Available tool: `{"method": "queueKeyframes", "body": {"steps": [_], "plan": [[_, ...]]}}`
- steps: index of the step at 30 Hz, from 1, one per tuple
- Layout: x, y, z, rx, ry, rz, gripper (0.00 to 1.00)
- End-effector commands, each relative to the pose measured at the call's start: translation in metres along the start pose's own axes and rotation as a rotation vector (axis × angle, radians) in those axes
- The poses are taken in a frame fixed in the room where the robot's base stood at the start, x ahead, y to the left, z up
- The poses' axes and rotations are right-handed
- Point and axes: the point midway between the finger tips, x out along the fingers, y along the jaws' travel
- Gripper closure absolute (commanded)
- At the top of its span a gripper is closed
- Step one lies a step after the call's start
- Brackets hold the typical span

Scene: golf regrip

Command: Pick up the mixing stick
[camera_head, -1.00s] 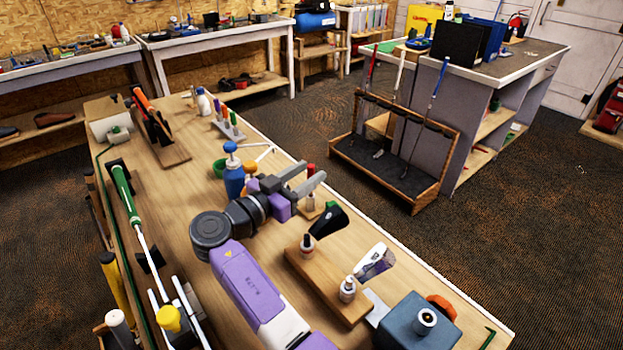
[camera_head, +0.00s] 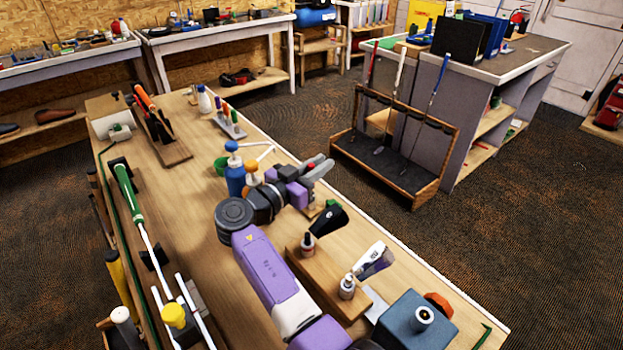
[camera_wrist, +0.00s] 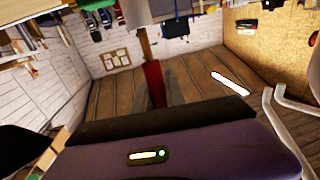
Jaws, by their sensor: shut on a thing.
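My gripper (camera_head: 321,164) is over the workbench (camera_head: 190,205), its fingers pointing toward the bench's far right edge. It is shut on what appears to be the mixing stick (camera_head: 311,168), of which only a small red part shows between the fingers. In the wrist view, the mixing stick (camera_wrist: 154,84) shows as a red piece in line with a wooden-coloured strip. A small wooden stand (camera_head: 313,211) is below the gripper. The gripper hides most of the stick, and I cannot tell whether its lower end is clear of the stand.
A blue pump bottle (camera_head: 235,181) stands close to the gripper's left. A blue-grey box (camera_head: 413,325) is at the near right. The floor rack (camera_head: 437,180) stands apart, beyond the bench.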

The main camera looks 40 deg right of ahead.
Motion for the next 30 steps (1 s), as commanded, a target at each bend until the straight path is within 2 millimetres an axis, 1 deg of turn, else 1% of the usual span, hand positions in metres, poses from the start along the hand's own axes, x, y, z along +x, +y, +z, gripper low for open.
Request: {"method": "queueKeyframes", "body": {"steps": [8,11,14,17,20,30], "plan": [[0.0,0.0,-0.003,0.001,0.0,0.0,1.0],[0.0,0.0,-0.01,0.003,0.001,0.0,1.0],[0.0,0.0,-0.021,0.005,0.0,0.0,1.0],[0.0,0.0,-0.037,0.006,0.0,0.001,1.0],[0.0,0.0,-0.058,0.007,0.001,0.001,1.0],[0.0,0.0,-0.144,0.009,0.001,0.001,1.0]]}}
